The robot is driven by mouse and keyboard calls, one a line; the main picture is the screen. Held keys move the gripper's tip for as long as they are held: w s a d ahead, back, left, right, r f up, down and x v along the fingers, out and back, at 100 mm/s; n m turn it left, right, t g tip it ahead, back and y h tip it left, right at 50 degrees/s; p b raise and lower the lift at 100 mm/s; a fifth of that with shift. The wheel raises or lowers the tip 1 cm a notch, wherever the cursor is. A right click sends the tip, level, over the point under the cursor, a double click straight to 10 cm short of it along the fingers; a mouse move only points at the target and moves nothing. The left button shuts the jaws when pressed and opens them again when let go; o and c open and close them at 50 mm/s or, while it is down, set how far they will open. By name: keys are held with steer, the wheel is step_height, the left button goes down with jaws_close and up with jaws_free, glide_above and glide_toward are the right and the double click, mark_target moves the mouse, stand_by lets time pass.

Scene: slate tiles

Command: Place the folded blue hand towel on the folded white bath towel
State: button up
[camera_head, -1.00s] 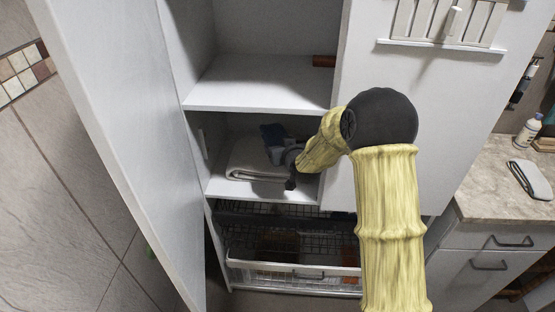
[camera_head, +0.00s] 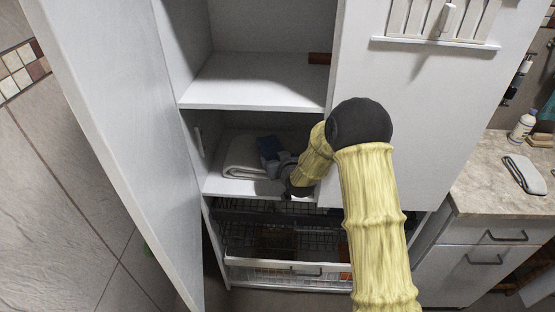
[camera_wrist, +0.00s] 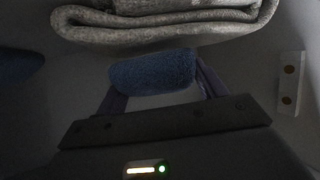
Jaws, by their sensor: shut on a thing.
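The folded white bath towel (camera_head: 238,158) lies on the middle shelf of the open cabinet. In the wrist view it shows as a thick grey-looking fold (camera_wrist: 160,32) along the top. My gripper (camera_head: 279,162) is inside the same compartment, to the right of the bath towel. It is shut on the folded blue hand towel (camera_head: 268,147), which sits between the two fingers in the wrist view (camera_wrist: 152,71). There the blue towel appears just below the white fold, with a dark gap between them. My arm hides part of the shelf's right side.
The upper shelf (camera_head: 250,85) is close overhead. The open door (camera_head: 110,130) stands at left and a closed panel at right. Wire baskets (camera_head: 275,250) are below. A dark blue shape (camera_wrist: 20,66) at the wrist view's left edge is unclear.

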steer(key=shift+f, duration=0.2)
steer(key=o, duration=1)
steer(key=shift+r, duration=0.1)
steer(key=shift+r, duration=0.15)
steer(key=b+v, duration=0.1)
steer(key=v, duration=1.1)
